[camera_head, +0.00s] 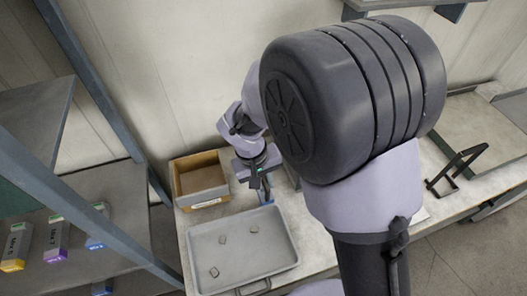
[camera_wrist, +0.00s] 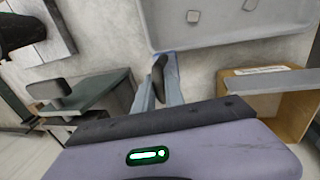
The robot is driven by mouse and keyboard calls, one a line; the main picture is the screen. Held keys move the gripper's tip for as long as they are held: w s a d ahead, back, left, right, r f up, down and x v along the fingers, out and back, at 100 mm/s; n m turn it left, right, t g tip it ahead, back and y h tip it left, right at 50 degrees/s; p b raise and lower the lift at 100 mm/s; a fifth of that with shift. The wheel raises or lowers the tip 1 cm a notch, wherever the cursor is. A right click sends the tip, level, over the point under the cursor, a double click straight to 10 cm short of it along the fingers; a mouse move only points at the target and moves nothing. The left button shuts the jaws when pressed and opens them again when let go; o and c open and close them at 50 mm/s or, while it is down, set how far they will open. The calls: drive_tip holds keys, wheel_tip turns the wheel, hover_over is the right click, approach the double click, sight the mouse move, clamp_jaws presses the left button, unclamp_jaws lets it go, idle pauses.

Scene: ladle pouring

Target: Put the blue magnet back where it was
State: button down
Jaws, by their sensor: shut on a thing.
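My gripper (camera_head: 264,192) points down at the workbench's back edge, behind the grey tray and right of the cardboard box. A narrow blue thing, apparently the blue magnet (camera_head: 268,194), shows at its jaws, which are shut on it. In the wrist view, a blue-grey form with a dark tip, apparently the blue magnet (camera_wrist: 171,78), stands out beyond the gripper's lilac body, just short of the tray. Whether it touches the bench is unclear. My arm hides much of the bench in the head view.
The grey tray (camera_head: 201,262) holds several small grey pieces. The open cardboard box (camera_head: 186,198) stands behind it. A shelf (camera_head: 112,185) at left carries labelled blocks with yellow (camera_head: 12,265), purple (camera_head: 55,255) and blue ends. A black bracket stand (camera_head: 455,170) is at right.

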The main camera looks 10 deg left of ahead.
drive_tip(key=w+a+f, duration=0.1)
drive_tip(key=w, duration=0.2)
drive_tip(key=w+a+f+b, duration=0.1)
drive_tip(key=w+a+f, duration=0.1)
drive_tip(key=w, duration=0.1)
drive_tip(key=w+a+f+b, duration=0.1)
drive_tip(key=w, duration=0.2)
drive_tip(key=shift+a+f, duration=0.15)
drive_tip(key=shift+f, duration=0.1)
drive_tip(key=shift+f, duration=0.15)
drive_tip(key=c, duration=1.4)
unclamp_jaws()
